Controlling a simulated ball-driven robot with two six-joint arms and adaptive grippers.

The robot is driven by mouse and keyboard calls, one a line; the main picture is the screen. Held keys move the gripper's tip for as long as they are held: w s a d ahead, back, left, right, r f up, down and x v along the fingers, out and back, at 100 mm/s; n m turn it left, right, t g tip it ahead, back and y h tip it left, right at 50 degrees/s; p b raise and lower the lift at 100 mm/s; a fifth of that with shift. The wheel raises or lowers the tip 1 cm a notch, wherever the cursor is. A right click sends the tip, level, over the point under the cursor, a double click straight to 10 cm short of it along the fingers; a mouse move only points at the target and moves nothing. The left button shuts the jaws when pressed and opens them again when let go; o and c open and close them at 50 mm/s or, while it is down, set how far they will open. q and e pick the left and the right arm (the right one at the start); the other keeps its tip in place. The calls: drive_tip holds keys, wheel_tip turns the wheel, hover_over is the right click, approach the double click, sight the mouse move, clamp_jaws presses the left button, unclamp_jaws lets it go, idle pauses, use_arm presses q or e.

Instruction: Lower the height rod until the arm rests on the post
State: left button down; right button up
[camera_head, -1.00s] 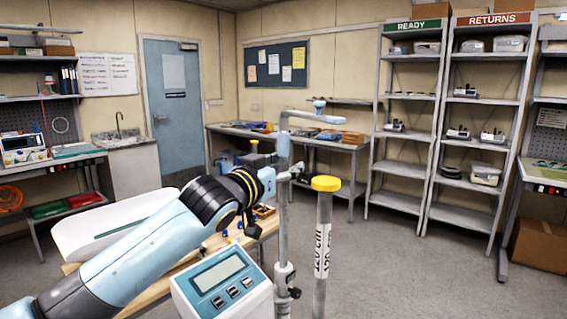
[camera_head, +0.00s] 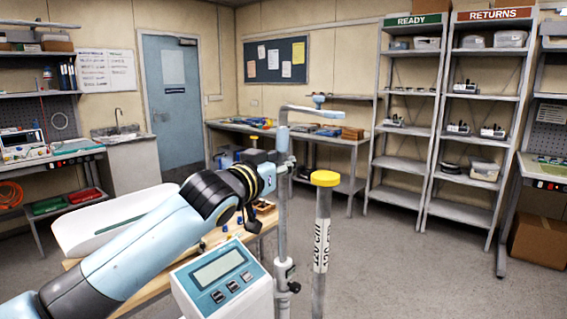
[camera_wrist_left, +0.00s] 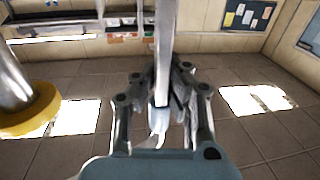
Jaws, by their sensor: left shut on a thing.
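The height rod (camera_head: 281,220) stands upright beside the scale's display box (camera_head: 222,283). Its flat horizontal arm (camera_head: 312,111) sticks out to the right at the top. The post (camera_head: 321,235), with a yellow cap and a 120 cm label, stands to the right of the rod. The arm is clearly above the cap, with a gap between. My left gripper (camera_head: 284,170) is shut on the rod below the arm, partly hidden by my wrist. In the left wrist view the rod (camera_wrist_left: 164,28) runs between the fingers (camera_wrist_left: 162,85); the yellow cap (camera_wrist_left: 32,112) is at left. My right gripper is not in view.
A white scale tray (camera_head: 72,238) lies behind my left arm on a wooden table. A dark clamp knob (camera_head: 294,287) sits low on the rod. Shelves (camera_head: 405,165) and a bench stand at the back. The floor to the right of the post is clear.

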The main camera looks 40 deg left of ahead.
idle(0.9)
use_arm(q)
drive_tip(key=c, duration=1.1)
unclamp_jaws()
drive_tip(key=s, duration=1.2)
drive_tip(key=shift+d, duration=0.4)
